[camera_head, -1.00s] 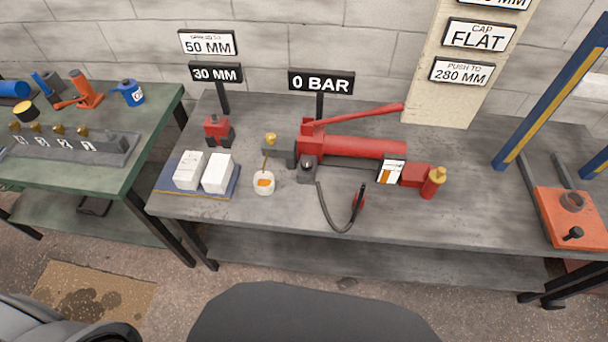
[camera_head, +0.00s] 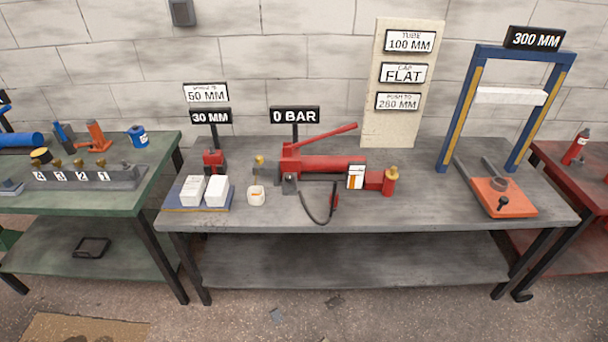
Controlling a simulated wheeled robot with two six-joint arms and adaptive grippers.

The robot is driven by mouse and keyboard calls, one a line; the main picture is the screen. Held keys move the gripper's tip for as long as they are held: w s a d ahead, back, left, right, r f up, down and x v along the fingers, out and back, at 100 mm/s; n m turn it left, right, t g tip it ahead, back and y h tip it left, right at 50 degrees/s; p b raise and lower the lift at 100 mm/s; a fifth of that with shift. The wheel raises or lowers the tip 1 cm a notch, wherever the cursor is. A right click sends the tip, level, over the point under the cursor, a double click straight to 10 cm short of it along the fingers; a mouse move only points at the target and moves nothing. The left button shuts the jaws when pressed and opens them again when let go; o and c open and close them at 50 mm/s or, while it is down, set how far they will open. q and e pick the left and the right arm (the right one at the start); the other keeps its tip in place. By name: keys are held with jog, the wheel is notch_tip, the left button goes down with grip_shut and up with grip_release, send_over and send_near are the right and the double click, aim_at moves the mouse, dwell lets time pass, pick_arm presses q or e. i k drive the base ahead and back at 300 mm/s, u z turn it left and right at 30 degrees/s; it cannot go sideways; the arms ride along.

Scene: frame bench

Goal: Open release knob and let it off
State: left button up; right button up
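A red hand pump (camera_head: 330,163) lies on the grey bench with its lever (camera_head: 325,135) raised to the right. A dark knob-like part (camera_head: 289,183) sits at the pump's left front. A black knob (camera_head: 503,203) stands on the orange base unit (camera_head: 518,208) of the blue frame (camera_head: 461,105) at the right. I cannot tell from the picture which is the release knob. The sign above the pump reads 0 BAR (camera_head: 295,115), and the sign on the frame reads 300 MM (camera_head: 534,39). Neither of my grippers shows.
On the grey bench (camera_head: 430,215) stand white blocks on a blue tray (camera_head: 168,203), a white cup (camera_head: 256,196), a small red jack (camera_head: 213,160) and a red cylinder with a yellow top (camera_head: 390,182). A green bench (camera_head: 60,202) is left, a red bench (camera_head: 572,180) right.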

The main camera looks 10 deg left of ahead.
aim_at(290, 177)
jog(key=z, duration=0.8)
jog(key=i, duration=1.55)
jog(key=u, duration=0.4)
